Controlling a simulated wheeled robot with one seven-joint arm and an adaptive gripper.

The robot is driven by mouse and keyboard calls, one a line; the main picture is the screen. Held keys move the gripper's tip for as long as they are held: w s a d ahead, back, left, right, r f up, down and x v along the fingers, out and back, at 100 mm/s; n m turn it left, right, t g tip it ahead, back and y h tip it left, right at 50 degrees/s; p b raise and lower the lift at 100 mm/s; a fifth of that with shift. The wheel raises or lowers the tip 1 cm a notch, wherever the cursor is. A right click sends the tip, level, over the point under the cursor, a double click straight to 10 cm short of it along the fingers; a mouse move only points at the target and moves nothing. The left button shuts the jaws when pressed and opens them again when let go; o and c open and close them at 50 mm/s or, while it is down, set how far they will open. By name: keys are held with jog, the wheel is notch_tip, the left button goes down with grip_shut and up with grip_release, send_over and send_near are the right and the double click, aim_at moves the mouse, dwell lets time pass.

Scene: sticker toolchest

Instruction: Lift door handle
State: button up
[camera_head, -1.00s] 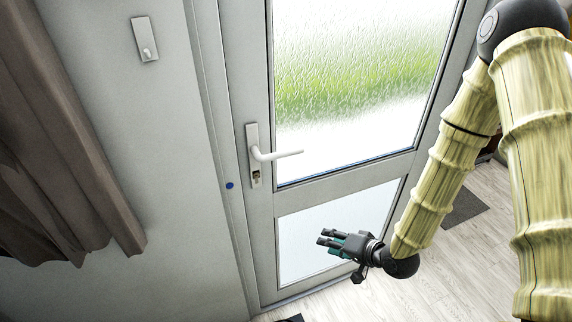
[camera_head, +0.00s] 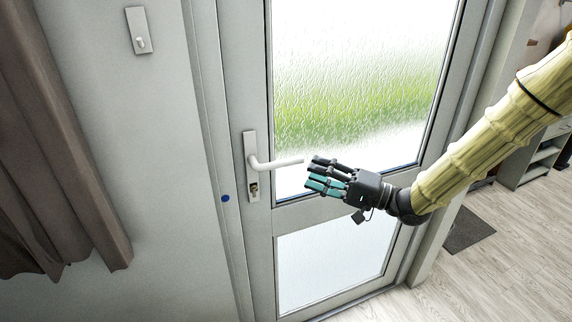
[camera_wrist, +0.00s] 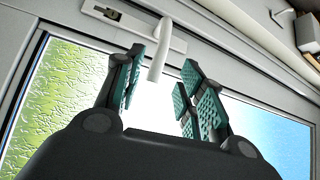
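The white door handle (camera_head: 278,163) sticks out to the right from its upright plate (camera_head: 252,165) on the grey door's left side. It looks level. My gripper (camera_head: 318,176) is just right of the handle's free end, at about its height. In the wrist view, my gripper (camera_wrist: 158,88) is open, with its teal-padded fingers spread apart. The handle (camera_wrist: 159,50) points down into the gap between them, and its tip appears between the finger ends. I see no finger clearly touching it.
The door has a frosted upper pane (camera_head: 360,70) and a lower pane (camera_head: 330,260). A wall switch (camera_head: 141,32) and a brown curtain (camera_head: 60,150) are at the left. A dark mat (camera_head: 466,230) and a shelf (camera_head: 540,158) are at the right.

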aim_at(286, 163)
jog(key=x, duration=0.8)
jog(key=shift+w+a+p, duration=0.15)
jog(key=shift+a+p, duration=0.15)
jog(key=shift+p, duration=0.05)
jog(key=shift+c, duration=0.5)
grip_shut()
